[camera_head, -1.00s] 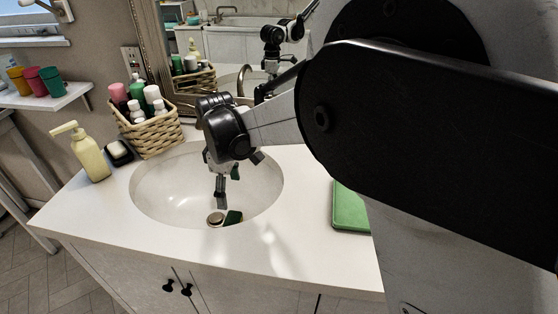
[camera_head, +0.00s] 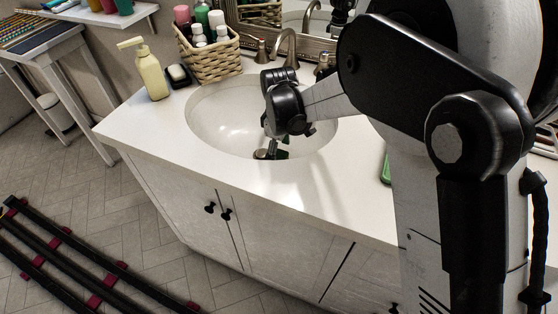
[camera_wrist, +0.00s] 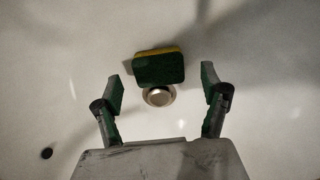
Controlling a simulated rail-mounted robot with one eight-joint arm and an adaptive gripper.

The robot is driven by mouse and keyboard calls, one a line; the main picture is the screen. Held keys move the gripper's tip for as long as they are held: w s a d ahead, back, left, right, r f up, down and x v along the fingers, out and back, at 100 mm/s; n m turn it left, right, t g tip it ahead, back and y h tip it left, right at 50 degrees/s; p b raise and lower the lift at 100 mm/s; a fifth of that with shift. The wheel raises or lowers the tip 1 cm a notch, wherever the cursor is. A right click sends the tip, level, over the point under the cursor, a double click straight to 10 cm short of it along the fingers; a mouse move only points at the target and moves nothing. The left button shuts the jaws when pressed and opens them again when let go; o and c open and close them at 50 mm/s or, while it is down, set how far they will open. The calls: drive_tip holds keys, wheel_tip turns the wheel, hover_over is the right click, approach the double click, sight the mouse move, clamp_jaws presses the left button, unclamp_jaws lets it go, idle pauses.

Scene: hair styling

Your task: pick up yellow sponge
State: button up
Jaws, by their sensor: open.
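The sponge (camera_wrist: 158,68) lies in the sink basin beside the drain in the wrist view. Its dark green face shows, with a thin yellow edge along the top. In the wrist view my gripper (camera_wrist: 163,92) is open and empty. Its two green-padded fingers stand apart, to the left and right of the sponge, with gaps on both sides. I cannot tell the exact height of the fingertips above it.
The white sink basin (camera_head: 212,118) surrounds my gripper with sloping walls. A drain (camera_wrist: 158,96) lies just below the sponge in the wrist view. A soap dispenser (camera_head: 152,76), a soap dish (camera_head: 178,76) and a wicker basket (camera_head: 208,56) stand behind left. A faucet (camera_head: 288,46) rises behind the basin.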

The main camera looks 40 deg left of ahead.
sight(279, 157)
wheel_tip(279, 157, down, 4)
drive_tip(key=shift+r, duration=0.25)
drive_tip(key=c, duration=0.8)
drive_tip(key=shift+r, duration=0.15)
